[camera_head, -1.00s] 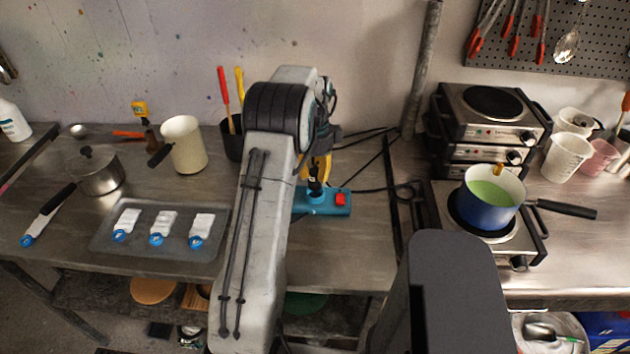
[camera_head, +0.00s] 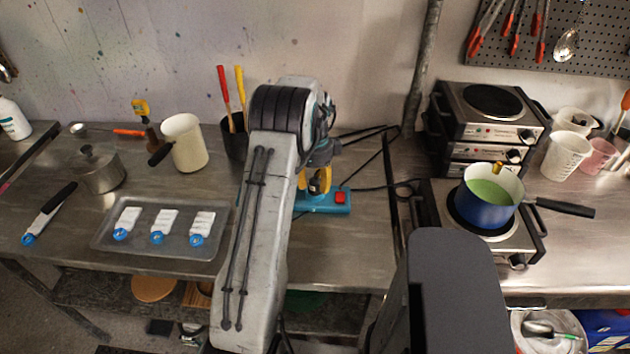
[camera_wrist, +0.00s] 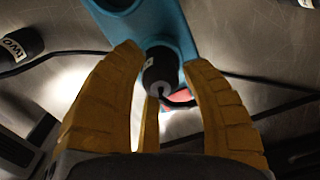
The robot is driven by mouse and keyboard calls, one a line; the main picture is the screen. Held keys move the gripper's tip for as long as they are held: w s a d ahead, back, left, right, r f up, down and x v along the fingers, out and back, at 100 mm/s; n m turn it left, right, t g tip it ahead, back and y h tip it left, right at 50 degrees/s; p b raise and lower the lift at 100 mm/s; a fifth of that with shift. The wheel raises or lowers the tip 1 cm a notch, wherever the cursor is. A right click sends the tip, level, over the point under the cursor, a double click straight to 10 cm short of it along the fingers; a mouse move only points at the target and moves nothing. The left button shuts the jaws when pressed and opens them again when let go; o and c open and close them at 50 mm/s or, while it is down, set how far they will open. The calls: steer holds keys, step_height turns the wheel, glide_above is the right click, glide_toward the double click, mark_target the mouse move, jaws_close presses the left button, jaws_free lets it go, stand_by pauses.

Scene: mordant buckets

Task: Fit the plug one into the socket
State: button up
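The teal socket block (camera_head: 328,207) with a red switch (camera_head: 340,199) lies on the metal bench, and it crosses the top of the wrist view (camera_wrist: 172,22). A black plug (camera_wrist: 161,73) with a white label and a cable stands end-on over the block; the label is unreadable, and I cannot tell how deep it sits. My gripper (camera_head: 318,181) has yellow fingers, which flank the plug in the wrist view (camera_wrist: 160,58). The fingers are apart, with a gap visible on the plug's left. In the head view the fingers and arm mostly hide the plug.
Another black plug marked TWO (camera_wrist: 20,47) lies at left in the wrist view. Black cables (camera_head: 372,188) run over the bench. A tray (camera_head: 150,247) and a cream pot (camera_head: 186,145) stand left. A hot plate with a blue pot (camera_head: 487,208) stands right.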

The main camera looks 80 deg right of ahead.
mark_target(314, 180)
steer(key=shift+o, duration=0.4)
steer(key=shift+r, duration=0.1)
steer(key=shift+r, duration=0.2)
step_height(314, 180, up, 12)
steer(key=shift+w+a+f, duration=0.1)
stand_by(0.3)
